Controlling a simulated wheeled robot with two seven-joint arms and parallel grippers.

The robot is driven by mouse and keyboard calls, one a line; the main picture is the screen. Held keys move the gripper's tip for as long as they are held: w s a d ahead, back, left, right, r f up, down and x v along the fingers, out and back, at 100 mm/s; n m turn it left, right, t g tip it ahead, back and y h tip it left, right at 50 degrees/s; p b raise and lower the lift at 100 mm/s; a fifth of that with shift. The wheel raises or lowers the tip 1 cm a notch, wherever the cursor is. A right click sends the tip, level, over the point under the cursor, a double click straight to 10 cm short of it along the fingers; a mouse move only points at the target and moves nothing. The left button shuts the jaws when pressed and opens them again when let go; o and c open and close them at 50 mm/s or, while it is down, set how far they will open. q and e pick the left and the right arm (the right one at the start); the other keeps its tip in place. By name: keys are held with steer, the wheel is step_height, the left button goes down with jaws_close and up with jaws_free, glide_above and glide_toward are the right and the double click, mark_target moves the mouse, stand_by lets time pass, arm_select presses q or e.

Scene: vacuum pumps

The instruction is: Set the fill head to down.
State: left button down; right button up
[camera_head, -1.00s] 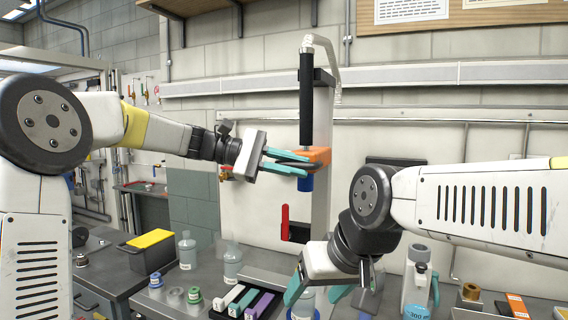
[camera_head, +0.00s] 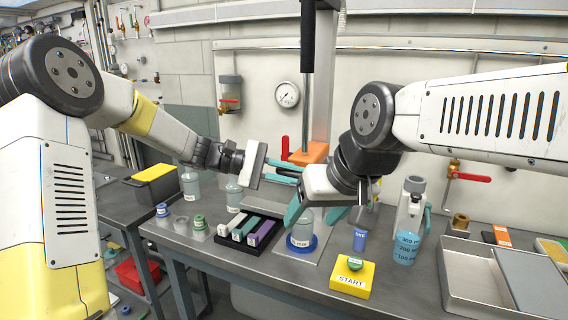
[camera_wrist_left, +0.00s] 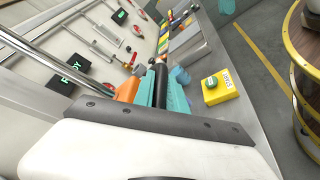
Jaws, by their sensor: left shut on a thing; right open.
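The fill head (camera_head: 312,153) is an orange block at the lower end of a thin rod under a black cylinder (camera_head: 307,35), in front of a pale upright post. It sits low, just above the bottle's height. My left gripper (camera_head: 284,173) is shut on the fill head from the left; the orange block also shows beside its teal fingers in the left wrist view (camera_wrist_left: 127,90). A bottle (camera_head: 302,229) stands upright on a blue round base below the head. My right gripper (camera_head: 316,214) is open at the bottle, fingers pointing down; its wrist partly hides the head and post.
A yellow START box (camera_head: 352,281) with a green button stands at the front. A blue beaker (camera_head: 406,247) and a metal tray (camera_head: 470,288) are to the right. A dark rack (camera_head: 250,247) of coloured blocks and small jars stand left. A red lever (camera_head: 285,147) is behind.

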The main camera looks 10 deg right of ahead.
arm_select(q)
steer(key=shift+a+f, duration=0.1)
steer(key=shift+f, duration=0.35)
steer(key=c, duration=1.4)
jaws_free()
steer(key=shift+o, duration=0.2)
steer(key=shift+w+a+r, duration=0.1)
steer(key=shift+r, duration=0.1)
steer(key=v, duration=0.7)
steer(key=shift+a, duration=0.25)
